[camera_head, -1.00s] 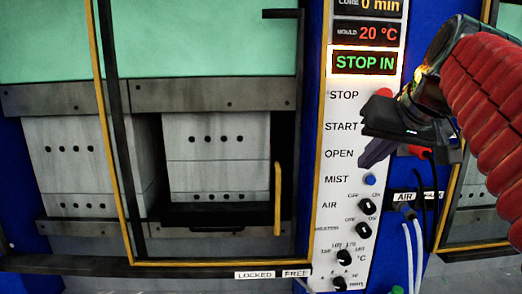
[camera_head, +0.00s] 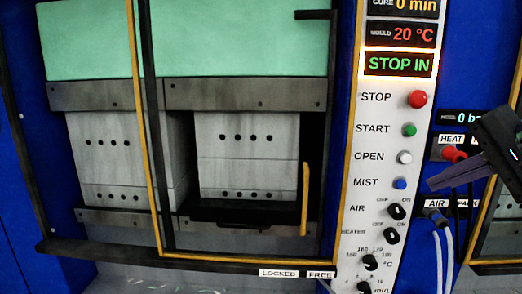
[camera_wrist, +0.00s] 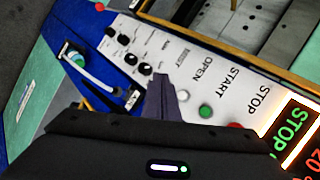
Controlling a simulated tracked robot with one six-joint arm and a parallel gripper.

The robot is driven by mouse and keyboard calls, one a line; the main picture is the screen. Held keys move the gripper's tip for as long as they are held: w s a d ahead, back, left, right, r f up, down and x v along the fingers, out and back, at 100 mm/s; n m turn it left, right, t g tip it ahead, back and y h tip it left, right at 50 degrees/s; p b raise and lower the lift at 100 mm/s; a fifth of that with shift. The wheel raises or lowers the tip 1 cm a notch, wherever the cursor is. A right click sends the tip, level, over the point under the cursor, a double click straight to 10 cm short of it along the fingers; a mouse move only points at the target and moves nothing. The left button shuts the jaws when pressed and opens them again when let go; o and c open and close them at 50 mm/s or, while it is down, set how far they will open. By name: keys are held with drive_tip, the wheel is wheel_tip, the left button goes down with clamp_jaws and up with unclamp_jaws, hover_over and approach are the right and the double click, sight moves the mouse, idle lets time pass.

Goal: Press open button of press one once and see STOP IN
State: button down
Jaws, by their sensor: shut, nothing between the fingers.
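The white OPEN button (camera_head: 404,158) is on the pale control panel (camera_head: 345,220) of the press, below the green START button (camera_head: 409,130) and the red STOP button (camera_head: 417,99). The display (camera_head: 397,64) above them reads STOP IN in green, with an orange-white glow around it. My gripper (camera_head: 432,183) is shut and empty, to the right of the panel and apart from the buttons in the head view. In the wrist view its fingers (camera_wrist: 163,84) point toward the panel, beside the white button (camera_wrist: 183,96); the gap to the panel is hard to judge.
The blue MIST button (camera_head: 399,184) and black AIR knob (camera_head: 396,211) are below. A red HEAT knob (camera_head: 453,154) and pale hoses (camera_head: 443,250) lie right of the panel, near my gripper. The mould (camera_head: 247,155) sits behind the yellow-edged guard frame.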

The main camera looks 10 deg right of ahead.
idle(0.4)
drive_tip(key=w, duration=0.2)
drive_tip(key=w+d, duration=0.1)
drive_tip(key=w, duration=0.2)
drive_tip(key=w+d, duration=0.1)
drive_tip(key=w, duration=0.2)
drive_tip(key=shift+w+d, duration=0.15)
drive_tip(key=shift+d, duration=0.1)
idle(2.0)
drive_tip(key=shift+w+d, duration=0.25)
drive_tip(key=shift+w, duration=0.6)
idle(1.0)
idle(0.4)
drive_tip(key=shift+s+a, duration=0.25)
drive_tip(key=shift+s, duration=0.65)
drive_tip(key=shift+s+a, duration=0.25)
drive_tip(key=shift+s, duration=0.55)
drive_tip(key=shift+s+a, duration=0.2)
drive_tip(key=shift+s, duration=0.6)
drive_tip(key=shift+s+a, duration=0.25)
drive_tip(key=shift+s, duration=0.55)
